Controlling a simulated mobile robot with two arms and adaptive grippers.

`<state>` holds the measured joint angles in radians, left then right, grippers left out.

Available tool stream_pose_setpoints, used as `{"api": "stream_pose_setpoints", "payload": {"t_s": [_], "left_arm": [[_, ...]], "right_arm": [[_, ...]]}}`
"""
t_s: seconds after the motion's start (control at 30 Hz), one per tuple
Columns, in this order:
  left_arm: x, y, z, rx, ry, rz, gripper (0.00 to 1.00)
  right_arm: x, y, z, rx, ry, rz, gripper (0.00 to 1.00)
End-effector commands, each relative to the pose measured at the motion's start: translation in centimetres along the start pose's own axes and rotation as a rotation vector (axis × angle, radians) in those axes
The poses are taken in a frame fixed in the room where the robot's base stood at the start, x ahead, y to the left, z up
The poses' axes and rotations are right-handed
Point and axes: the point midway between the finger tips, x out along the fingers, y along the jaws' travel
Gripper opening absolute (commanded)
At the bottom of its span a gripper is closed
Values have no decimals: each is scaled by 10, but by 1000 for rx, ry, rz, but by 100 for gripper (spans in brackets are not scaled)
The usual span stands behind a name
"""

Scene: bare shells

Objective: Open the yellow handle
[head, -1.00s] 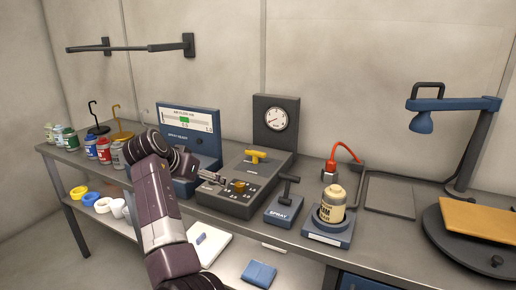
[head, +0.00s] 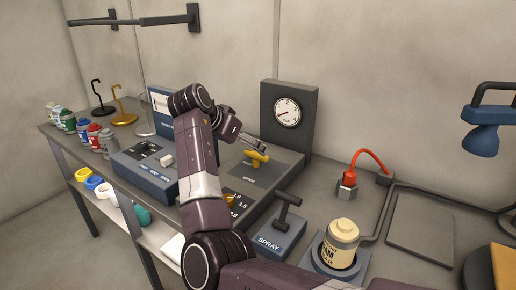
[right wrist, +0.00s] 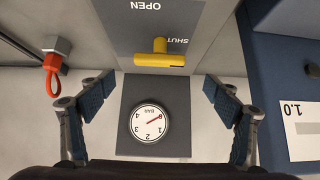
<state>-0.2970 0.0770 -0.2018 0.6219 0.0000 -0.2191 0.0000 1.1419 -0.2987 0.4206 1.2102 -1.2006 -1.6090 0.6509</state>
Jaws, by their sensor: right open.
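The yellow handle (head: 257,158) sits on the grey panel of the gauge unit, in front of the round gauge. In the right wrist view the yellow handle (right wrist: 160,60) lies crosswise beside the upside-down word SHUT, with OPEN farther up the panel. My right gripper (head: 250,143) is just above and behind the handle in the head view. In the right wrist view its two blue-padded fingers (right wrist: 160,95) are spread wide and empty, with the handle ahead between their lines and not touched. My left gripper is not in view.
The gauge (head: 288,112) stands upright behind the handle. A black T-shaped SPRAY lever (head: 287,205) and a cream can (head: 341,242) are to the right. A blue control box (head: 148,165) is at left. A red cable (head: 370,160) curves behind the can.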

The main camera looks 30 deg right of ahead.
Motion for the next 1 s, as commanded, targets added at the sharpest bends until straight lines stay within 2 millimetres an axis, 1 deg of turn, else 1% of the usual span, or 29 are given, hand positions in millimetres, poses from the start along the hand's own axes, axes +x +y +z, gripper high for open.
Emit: {"api": "stream_pose_setpoints", "payload": {"t_s": [0.03, 0.13, 0.23, 0.33, 0.43, 0.53, 0.6, 0.73, 0.77, 1.0], "left_arm": [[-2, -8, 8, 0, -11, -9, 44], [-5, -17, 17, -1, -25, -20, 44], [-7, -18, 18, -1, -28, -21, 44], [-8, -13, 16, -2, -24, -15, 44], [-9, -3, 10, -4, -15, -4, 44], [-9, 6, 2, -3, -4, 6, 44], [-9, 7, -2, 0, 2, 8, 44], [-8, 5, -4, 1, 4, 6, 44], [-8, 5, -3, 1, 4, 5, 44], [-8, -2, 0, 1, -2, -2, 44]], "right_arm": [[9, 2, 0, 0, -2, 5, 83], [26, 2, -1, 0, -1, 5, 83], [42, 2, 0, 0, -2, 4, 83], [54, 1, -1, -1, -1, 3, 83], [61, 1, 0, 1, -1, 2, 83], [64, 1, 0, 2, -1, 2, 83], [65, 1, 0, 2, -1, 1, 83], [65, 1, 0, 1, -1, 1, 83], [65, 1, 0, 1, -1, 1, 80], [64, 1, 0, 1, -1, 1, 54]]}}
